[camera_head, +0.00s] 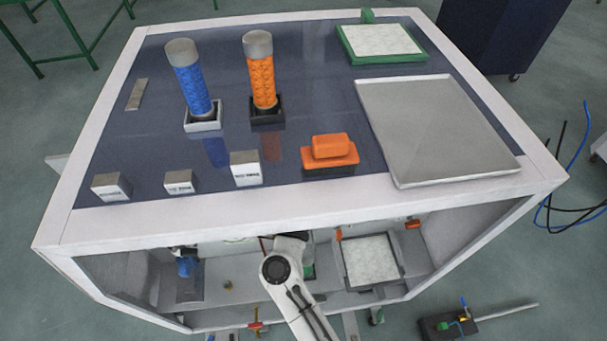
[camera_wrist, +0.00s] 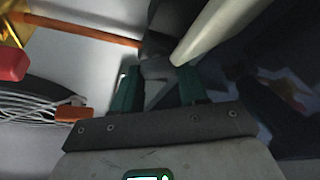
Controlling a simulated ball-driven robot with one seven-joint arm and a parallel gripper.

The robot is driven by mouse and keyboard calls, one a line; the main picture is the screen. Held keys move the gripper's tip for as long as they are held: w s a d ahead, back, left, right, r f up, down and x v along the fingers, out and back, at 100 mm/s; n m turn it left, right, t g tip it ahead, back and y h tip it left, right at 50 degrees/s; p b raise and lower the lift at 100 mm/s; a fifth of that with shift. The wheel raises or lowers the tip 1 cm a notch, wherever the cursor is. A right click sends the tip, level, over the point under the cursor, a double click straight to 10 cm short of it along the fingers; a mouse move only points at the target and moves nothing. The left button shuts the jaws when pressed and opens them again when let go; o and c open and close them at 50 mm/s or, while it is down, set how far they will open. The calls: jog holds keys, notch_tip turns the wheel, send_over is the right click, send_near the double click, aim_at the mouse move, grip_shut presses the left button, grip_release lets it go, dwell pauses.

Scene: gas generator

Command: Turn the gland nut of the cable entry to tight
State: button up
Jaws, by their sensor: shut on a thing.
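My gripper (camera_wrist: 158,84) shows in the wrist view, its two teal fingers closed on a grey faceted piece that looks like the gland nut (camera_wrist: 157,70). A pale round cable or tube (camera_wrist: 215,30) runs from close beside the nut to the upper right. The dark body of the cable entry behind the nut is mostly in shadow. How far the nut is turned cannot be told. In the head view my arm reaches under the bench top into the open front, and the gripper and nut are hidden there.
In the wrist view an orange pipe (camera_wrist: 85,30), a red part (camera_wrist: 12,62), grey coiled lines (camera_wrist: 35,100) and an orange block (camera_wrist: 72,114) lie to the left. In the head view, a white-topped panel (camera_head: 370,262) and a blue device (camera_head: 187,265) flank my arm below the bench top.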

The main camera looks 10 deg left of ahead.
jog(key=shift+m, duration=0.5)
jog(key=o, duration=1.1)
jog(key=shift+c, duration=0.2)
jog(key=shift+s, duration=0.1)
jog(key=b+v, duration=0.2)
jog(key=v, duration=0.8)
jog(key=shift+s, duration=0.3)
jog(key=shift+a, duration=0.1)
